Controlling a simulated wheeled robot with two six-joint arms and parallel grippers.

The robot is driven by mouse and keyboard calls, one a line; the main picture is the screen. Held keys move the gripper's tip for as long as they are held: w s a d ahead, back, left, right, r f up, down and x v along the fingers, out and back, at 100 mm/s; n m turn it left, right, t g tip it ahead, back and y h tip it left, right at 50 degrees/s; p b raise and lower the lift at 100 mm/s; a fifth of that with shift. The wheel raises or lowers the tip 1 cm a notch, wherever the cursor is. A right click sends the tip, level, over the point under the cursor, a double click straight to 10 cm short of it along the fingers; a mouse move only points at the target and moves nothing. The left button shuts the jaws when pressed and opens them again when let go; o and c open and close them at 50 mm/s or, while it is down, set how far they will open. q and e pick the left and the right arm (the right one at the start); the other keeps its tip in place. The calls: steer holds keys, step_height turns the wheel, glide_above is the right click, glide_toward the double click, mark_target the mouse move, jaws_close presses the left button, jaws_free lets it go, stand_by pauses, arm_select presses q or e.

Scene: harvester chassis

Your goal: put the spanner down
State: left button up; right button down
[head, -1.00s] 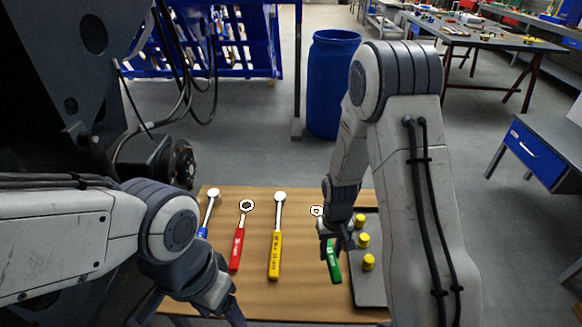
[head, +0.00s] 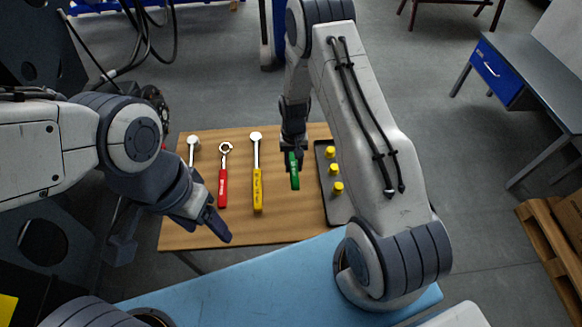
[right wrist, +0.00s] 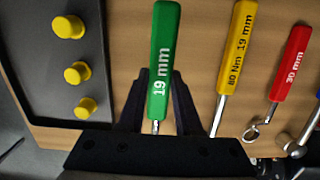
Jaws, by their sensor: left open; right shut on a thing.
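The green spanner, marked 19 mm, has its handle (head: 294,172) pointing toward me, over the right part of the wooden table (head: 275,225). My right gripper (head: 293,148) is shut on it near the inner end of the handle and hides its head. In the right wrist view the green handle (right wrist: 161,55) stands out beyond the two dark fingers (right wrist: 157,105). I cannot tell whether the spanner touches the table. My left gripper (head: 216,223) is open and empty, over the table's front left, clear of the tools.
A yellow torque wrench (head: 257,190), a red spanner (head: 222,188) and another tool (head: 193,148) lie to the left. A dark tray (head: 330,205) with yellow pieces (head: 333,168) is close on the right. The table's front strip is clear.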

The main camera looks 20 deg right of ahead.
steer(key=shift+w+a+f, duration=0.4)
step_height(320, 180, down, 3)
steer(key=shift+f+p, duration=0.1)
steer(key=shift+p, duration=0.75)
steer(key=shift+f, duration=0.35)
steer(key=shift+f, duration=0.15)
steer(key=c, duration=0.6)
jaws_free()
